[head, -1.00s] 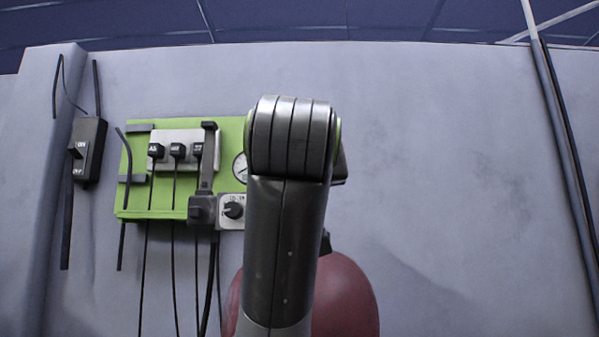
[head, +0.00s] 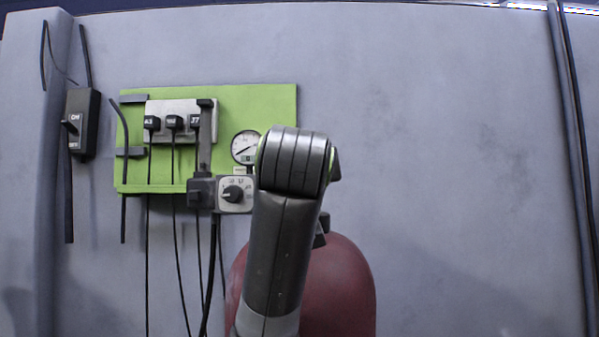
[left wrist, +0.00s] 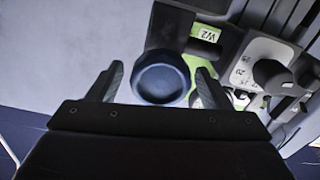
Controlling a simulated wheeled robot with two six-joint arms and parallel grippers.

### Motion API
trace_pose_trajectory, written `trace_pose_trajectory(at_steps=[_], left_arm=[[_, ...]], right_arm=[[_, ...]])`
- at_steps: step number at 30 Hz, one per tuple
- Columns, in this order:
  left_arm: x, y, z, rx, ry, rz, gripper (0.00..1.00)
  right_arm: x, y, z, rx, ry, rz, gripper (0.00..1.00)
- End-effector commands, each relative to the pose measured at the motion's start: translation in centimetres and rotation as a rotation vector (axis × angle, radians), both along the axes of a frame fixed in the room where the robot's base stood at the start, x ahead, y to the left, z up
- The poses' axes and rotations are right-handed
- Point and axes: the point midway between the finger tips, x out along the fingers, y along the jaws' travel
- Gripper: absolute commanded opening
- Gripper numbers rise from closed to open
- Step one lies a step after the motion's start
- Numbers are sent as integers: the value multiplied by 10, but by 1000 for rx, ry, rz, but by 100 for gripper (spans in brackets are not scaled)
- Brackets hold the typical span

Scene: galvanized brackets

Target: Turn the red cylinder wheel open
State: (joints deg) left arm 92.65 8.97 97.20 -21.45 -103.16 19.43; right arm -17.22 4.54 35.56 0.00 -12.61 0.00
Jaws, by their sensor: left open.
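The red cylinder (head: 345,290) stands against the grey wall at the bottom centre of the head view. One of my arms covers its left and middle part. A small dark fitting (head: 322,230) shows at its top beside the arm; I cannot tell if it is the wheel. In the left wrist view my left gripper (left wrist: 156,84) is open. A dark round, cup-like part (left wrist: 161,79) appears between its fingers, with gaps at the sides; I cannot tell whether it is touched. No red wheel is clearly visible. My right gripper is not in view.
A green panel (head: 268,105) with a gauge (head: 246,147), a rotary knob (head: 234,195) and several black plugs with hanging cables is left of the arm. A black switch box (head: 84,124) is farther left. The wall on the right is bare up to dark pipes (head: 575,150).

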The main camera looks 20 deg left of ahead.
Motion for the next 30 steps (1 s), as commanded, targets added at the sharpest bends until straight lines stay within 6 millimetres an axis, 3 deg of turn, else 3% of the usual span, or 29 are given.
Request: trace_pose_trajectory(at_steps=[2, 12, 20, 30], left_arm=[[0, 0, 0, 0, 0, 0, 70], [0, 0, 0, 0, 0, 0, 27], [0, 0, 0, -28, -8, 0, 28], [-1, 1, -1, -225, -65, 0, 28]], right_arm=[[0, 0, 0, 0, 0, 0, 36], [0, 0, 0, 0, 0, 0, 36], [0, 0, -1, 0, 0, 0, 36], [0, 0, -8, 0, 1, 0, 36]])
